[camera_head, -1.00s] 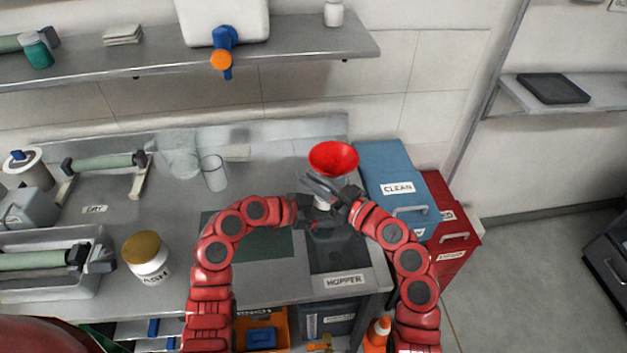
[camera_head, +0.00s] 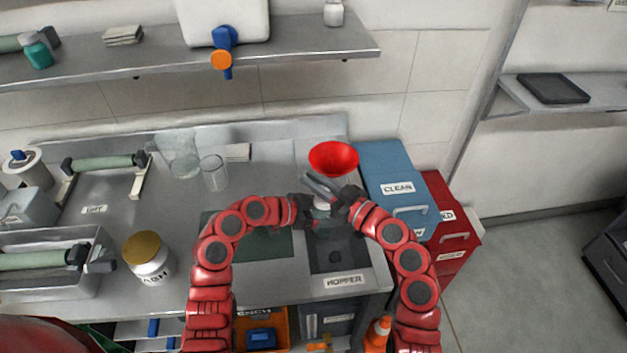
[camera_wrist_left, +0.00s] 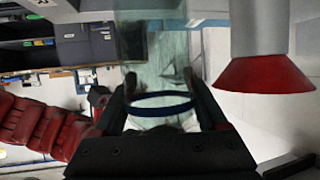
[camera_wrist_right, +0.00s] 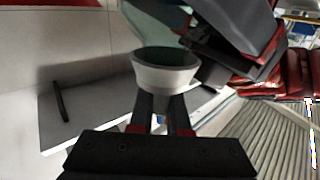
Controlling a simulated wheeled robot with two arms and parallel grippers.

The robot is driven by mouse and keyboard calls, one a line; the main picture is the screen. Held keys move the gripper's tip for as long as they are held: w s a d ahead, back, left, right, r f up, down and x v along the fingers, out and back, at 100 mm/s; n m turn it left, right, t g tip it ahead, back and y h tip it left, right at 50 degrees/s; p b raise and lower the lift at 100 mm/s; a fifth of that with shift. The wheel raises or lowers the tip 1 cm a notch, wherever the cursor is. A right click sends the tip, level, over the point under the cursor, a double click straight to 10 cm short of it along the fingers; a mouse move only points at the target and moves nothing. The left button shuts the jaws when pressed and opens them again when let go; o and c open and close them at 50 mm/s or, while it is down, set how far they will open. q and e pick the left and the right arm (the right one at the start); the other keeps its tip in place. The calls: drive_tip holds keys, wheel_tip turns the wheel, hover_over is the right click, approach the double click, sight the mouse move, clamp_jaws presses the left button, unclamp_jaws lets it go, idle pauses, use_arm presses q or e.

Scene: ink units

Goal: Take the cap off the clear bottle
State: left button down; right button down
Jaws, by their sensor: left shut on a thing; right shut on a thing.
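The clear bottle (camera_wrist_left: 165,60) is see-through and greenish. In the head view it is mostly hidden between my two grippers, over the hopper end of the bench. My left gripper (camera_head: 308,208) is shut on the bottle's body, and a dark blue ring (camera_wrist_left: 160,103) shows between its fingers in the left wrist view. The bottle also shows in the right wrist view (camera_wrist_right: 148,25). My right gripper (camera_head: 336,195) is shut on the white cap (camera_wrist_right: 165,72). The cap is against the bottle's end; I cannot tell whether it is still seated.
A red funnel (camera_head: 333,157) stands just behind my grippers. The blue CLEAN bin (camera_head: 385,165) and a red bin (camera_head: 452,215) are to the right. A jar with a brown lid (camera_head: 148,258) and glass beakers (camera_head: 214,172) stand to the left on the bench.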

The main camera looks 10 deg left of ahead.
use_arm(q)
drive_tip(key=shift+r, duration=0.1)
use_arm(e)
drive_tip(key=shift+r, duration=0.15)
drive_tip(key=shift+r, duration=1)
drive_tip(key=shift+r, duration=0.1)
